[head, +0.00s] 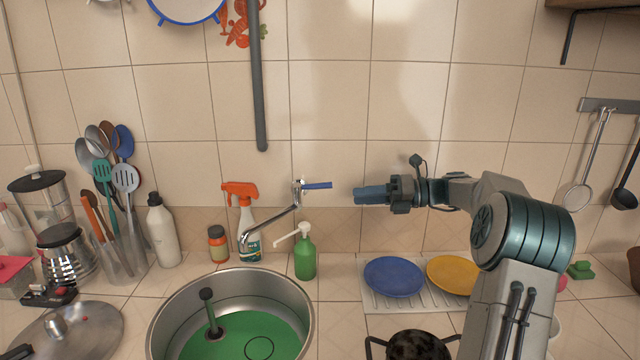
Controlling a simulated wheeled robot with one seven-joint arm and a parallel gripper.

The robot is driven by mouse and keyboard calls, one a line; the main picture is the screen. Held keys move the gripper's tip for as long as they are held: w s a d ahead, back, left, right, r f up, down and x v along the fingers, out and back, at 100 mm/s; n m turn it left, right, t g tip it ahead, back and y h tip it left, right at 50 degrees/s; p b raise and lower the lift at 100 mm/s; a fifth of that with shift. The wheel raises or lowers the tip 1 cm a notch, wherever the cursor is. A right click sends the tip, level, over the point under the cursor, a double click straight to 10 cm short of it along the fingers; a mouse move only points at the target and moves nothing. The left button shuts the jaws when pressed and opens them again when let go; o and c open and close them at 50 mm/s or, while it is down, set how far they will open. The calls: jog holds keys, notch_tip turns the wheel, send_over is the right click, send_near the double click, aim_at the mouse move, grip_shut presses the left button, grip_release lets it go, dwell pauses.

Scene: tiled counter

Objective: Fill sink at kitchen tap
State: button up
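The kitchen tap (268,222) comes out of the tiled wall, its curved spout reaching down and left over the sink. Its blue lever (317,185) points to the right. The round metal sink (158,318) sits in the counter below; its bottom is green with a dark ring on it. I see no stream under the spout, and I cannot tell whether there is water in the sink. My gripper (358,195) points left, level with the lever and apart from it in the picture, a short gap to its right. Its teal fingers look close together, but their opening is unclear.
A dark plunger-like object (210,315) stands in the sink. An orange-topped spray bottle (248,228) and a green pump bottle (305,258) stand near the tap. A blue plate (394,277) and yellow plate (452,273) lie below my arm. A dark bar (257,85) hangs above.

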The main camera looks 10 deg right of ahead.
aim_at(320, 185)
jog(key=shift+m+t+y, duration=0.5)
jog(key=shift+m+y, duration=0.1)
jog(key=shift+m, duration=0.2)
jog(key=x, duration=0.3)
jog(key=w+x, duration=0.1)
jog(key=x, duration=0.3)
jog(key=r+p+x, duration=0.1)
jog(key=x, duration=0.3)
jog(key=shift+w+d, duration=0.3)
jog(key=shift+w, duration=0.1)
jog(key=shift+c, duration=0.2)
grip_shut()
jog(key=shift+d, duration=0.1)
